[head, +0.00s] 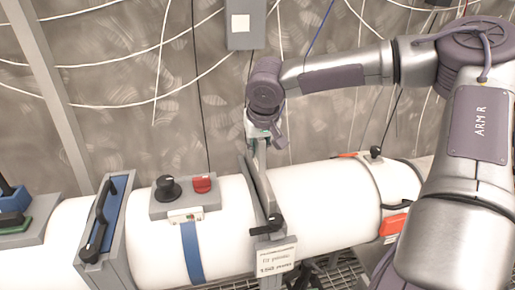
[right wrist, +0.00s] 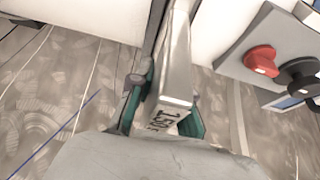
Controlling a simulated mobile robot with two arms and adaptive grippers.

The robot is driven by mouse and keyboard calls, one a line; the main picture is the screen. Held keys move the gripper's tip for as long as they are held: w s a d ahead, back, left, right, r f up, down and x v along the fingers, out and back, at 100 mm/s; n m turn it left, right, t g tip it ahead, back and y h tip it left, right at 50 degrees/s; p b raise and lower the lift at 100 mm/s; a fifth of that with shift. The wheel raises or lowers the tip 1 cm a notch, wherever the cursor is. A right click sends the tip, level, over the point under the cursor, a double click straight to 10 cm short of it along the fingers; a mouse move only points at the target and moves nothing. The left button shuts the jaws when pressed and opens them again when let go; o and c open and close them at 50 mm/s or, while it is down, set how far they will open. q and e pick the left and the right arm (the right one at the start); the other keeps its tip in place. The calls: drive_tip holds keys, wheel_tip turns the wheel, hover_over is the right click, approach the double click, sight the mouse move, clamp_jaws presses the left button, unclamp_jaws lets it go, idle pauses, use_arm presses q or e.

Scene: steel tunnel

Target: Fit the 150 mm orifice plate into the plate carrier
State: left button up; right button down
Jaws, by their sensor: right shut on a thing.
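My right gripper (head: 262,138) is above the white pipe and shut on the top of the grey orifice plate (head: 260,156). In the right wrist view, the plate's bar (right wrist: 176,75), marked with what reads as 150, sits between my right gripper's teal finger pads (right wrist: 165,105). The plate stands upright, its lower part running down at the grey plate carrier (head: 266,200), a narrow upright frame across the pipe with a black lever. How deep the plate sits in the carrier I cannot tell. My left gripper is not in view.
A grey box with a black knob (head: 167,188) and red switch (head: 202,185) sits on the pipe left of the carrier. Further left is a grey-blue frame with a black handle (head: 101,216). A label (head: 275,260) hangs below the carrier. Cables line the back wall.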

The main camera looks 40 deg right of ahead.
sight(263, 142)
drive_tip(key=shift+w+d+f, duration=0.1)
drive_tip(key=shift+f, duration=0.45)
drive_tip(key=shift+f+b, duration=0.35)
drive_tip(key=c, duration=1.1)
unclamp_jaws()
drive_tip(key=shift+r, duration=0.2)
drive_tip(key=b+v, duration=0.1)
drive_tip(key=v, duration=1.2)
